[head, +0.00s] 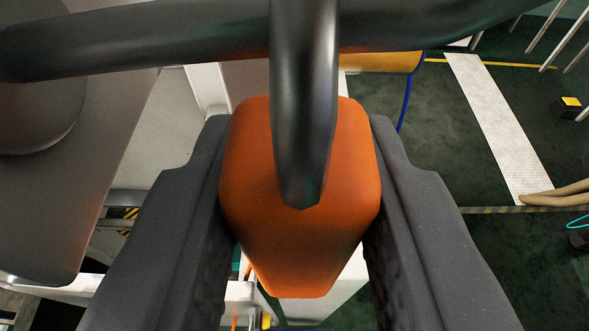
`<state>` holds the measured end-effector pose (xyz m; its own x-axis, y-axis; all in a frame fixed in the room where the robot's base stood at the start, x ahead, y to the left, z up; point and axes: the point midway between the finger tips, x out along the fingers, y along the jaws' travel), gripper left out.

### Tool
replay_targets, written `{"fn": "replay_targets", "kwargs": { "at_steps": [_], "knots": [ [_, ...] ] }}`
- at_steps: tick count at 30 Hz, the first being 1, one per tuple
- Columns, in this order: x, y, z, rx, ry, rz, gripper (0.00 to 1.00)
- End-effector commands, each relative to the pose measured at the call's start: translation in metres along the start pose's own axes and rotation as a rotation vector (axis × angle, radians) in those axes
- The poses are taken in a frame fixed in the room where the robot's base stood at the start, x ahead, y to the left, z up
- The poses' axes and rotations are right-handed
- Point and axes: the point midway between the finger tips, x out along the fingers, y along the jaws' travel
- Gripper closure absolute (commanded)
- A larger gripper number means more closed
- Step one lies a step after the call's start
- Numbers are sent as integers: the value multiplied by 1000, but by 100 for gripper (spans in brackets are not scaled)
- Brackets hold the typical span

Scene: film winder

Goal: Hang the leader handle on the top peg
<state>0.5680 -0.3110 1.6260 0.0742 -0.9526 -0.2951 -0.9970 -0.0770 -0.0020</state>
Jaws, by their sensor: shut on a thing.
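The leader handle (300,240) is an orange block with bevelled corners, in the middle of the head view. My gripper (298,190) is shut on it, with one dark grey finger against each side. A dark, glossy upright bar (303,100) comes down from the top edge and ends in front of the orange block, hiding part of it. I cannot tell whether this bar is part of the handle or a peg, or whether it touches the block. No peg can be clearly told as the top one.
A thick dark tube (150,45) crosses the top of the view, by a rounded boss (35,115) on a grey panel (90,170) at left. White machine parts show below and behind the handle. Green floor with a pale strip (500,130) lies at right.

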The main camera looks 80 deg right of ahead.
Motion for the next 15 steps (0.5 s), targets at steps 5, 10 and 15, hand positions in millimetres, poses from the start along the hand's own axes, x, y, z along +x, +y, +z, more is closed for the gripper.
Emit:
{"fn": "replay_targets", "kwargs": {
  "at_steps": [5, 10, 15],
  "knots": [
    [1, 0, 3, -2, -6, 2, 97],
    [2, 0, 5, -3, -7, 3, 97],
    [2, 0, 6, -3, -9, 4, 100]
  ]
}}
